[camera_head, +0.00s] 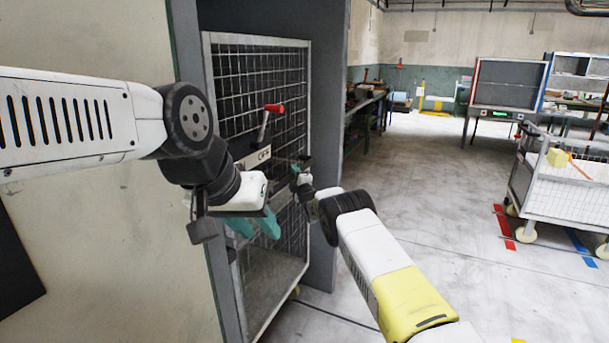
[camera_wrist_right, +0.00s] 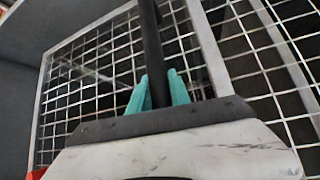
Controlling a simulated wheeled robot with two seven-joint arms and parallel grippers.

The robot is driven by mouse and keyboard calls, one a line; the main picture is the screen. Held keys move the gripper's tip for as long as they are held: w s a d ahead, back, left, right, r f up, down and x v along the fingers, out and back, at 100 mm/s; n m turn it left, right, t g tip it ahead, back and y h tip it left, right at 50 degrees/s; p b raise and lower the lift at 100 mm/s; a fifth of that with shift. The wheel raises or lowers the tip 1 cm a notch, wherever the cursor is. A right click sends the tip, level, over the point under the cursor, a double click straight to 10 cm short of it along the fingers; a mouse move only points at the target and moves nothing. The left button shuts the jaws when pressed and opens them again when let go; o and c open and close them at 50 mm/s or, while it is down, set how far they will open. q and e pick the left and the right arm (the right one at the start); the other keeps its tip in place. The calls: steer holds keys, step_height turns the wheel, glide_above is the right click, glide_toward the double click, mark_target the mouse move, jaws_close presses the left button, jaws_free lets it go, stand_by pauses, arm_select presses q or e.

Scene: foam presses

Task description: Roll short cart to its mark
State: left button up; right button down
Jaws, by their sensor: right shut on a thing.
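A tall wire-mesh cart (camera_head: 259,42) stands in a dark bay; its mesh also fills the right wrist view (camera_wrist_right: 85,75). My right gripper (camera_head: 301,178) is at its front right side, shut on a dark bar (camera_wrist_right: 150,30) that runs between the teal fingers. My left gripper (camera_head: 255,226) is lower, in front of the cart, its teal fingers apart with nothing seen between them. A lower mesh cart (camera_head: 570,190) with yellow foam stands at the right. Floor marks are red (camera_head: 503,228) and blue (camera_head: 581,246).
The bay's grey side wall (camera_head: 328,130) stands close to the cart's right. A red-handled lever (camera_head: 268,118) and an OFF plate (camera_head: 259,156) are in front of the mesh. Open concrete floor (camera_head: 430,190) lies to the right. A workbench (camera_head: 362,105) stands behind.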

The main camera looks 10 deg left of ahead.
steer(key=shift+s+a+f, duration=0.2)
steer(key=shift+a+f, duration=0.15)
steer(key=shift+f, duration=0.15)
steer(key=c, duration=1.3)
jaws_free()
steer(key=shift+c, duration=0.2)
steer(key=shift+o, duration=0.7)
steer(key=shift+r, duration=0.1)
steer(key=shift+d+r, duration=0.15)
steer(key=shift+r, duration=0.05)
steer(key=shift+d, duration=0.1)
steer(key=v, duration=0.7)
steer(key=shift+s, duration=0.3)
steer(key=shift+d, duration=0.1)
